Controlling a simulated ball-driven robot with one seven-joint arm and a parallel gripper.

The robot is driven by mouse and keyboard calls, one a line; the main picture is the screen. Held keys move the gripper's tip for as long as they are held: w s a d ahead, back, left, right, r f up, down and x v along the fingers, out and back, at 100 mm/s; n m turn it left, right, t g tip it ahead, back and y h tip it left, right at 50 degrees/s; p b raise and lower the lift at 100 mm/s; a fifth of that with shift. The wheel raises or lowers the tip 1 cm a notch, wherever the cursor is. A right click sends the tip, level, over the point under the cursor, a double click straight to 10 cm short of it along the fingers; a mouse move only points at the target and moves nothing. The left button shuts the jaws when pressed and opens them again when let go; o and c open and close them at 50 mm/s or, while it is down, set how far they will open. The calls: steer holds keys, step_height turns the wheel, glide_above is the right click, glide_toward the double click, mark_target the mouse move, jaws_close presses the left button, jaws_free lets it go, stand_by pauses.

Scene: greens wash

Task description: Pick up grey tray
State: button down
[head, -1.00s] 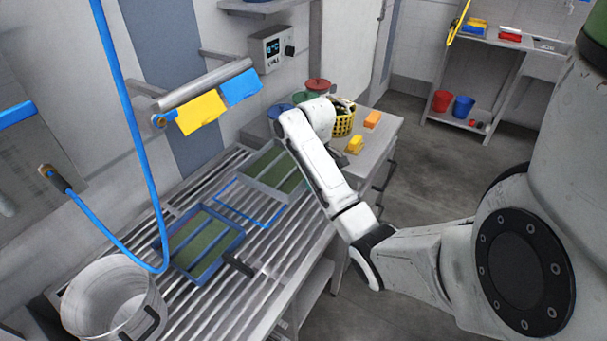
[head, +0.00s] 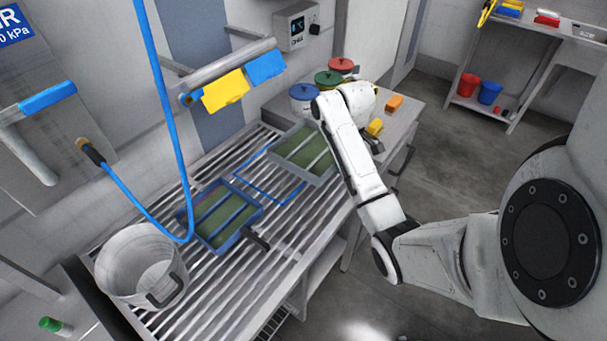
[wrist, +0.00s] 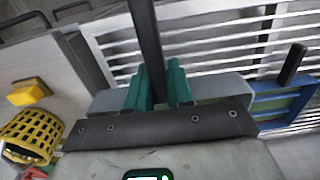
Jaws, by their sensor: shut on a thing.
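The grey tray (head: 294,171), with dividers and green contents, is at the far end of the slatted rack in the head view, partly behind my arm. I cannot tell for sure whether it is clear of the slats. In the wrist view my gripper (wrist: 160,88) has its teal fingers closed on the tray's dark handle (wrist: 147,40). The grey tray's wall (wrist: 222,84) shows beside and behind the fingers. In the head view the fingers are hidden behind my arm.
A blue tray (head: 199,234) with a black handle lies left of the grey one, beside a blue outline (head: 262,195). A steel pot (head: 112,272) stands at the near left. A yellow basket (wrist: 33,132) and yellow block (wrist: 28,93) are close by. A blue hose (head: 168,120) hangs down.

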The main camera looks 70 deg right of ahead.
mark_target(328, 171)
steer(key=w+a, duration=0.2)
steer(key=a, duration=0.1)
steer(key=w+a+p, duration=0.1)
steer(key=a, duration=0.1)
steer(key=shift+w+r, duration=0.1)
steer(key=shift+r, duration=0.1)
steer(key=shift+w+a, duration=0.25)
steer(key=shift+a, duration=0.1)
steer(key=shift+w+f, duration=0.25)
steer(key=w+d+f+b, duration=0.1)
steer(key=w+b, duration=0.1)
steer(key=b, duration=0.1)
steer(key=w+d+f+b, duration=0.2)
steer(key=w+b, duration=0.1)
steer(key=w+d+f+b, duration=0.1)
steer(key=w+b, duration=0.1)
steer(key=b, duration=0.2)
steer(key=shift+w+d+f, duration=0.15)
steer(key=shift+w, duration=0.2)
steer(key=w+f, duration=0.1)
steer(key=w+d+f, duration=0.2)
steer(key=f, duration=0.1)
steer(key=shift+w, duration=0.1)
steer(key=shift+w+d+f, duration=0.2)
steer(key=shift+w+f, duration=0.2)
steer(key=shift+f, duration=0.25)
steer(key=shift+f+p, duration=0.4)
steer(key=shift+f, duration=1.1)
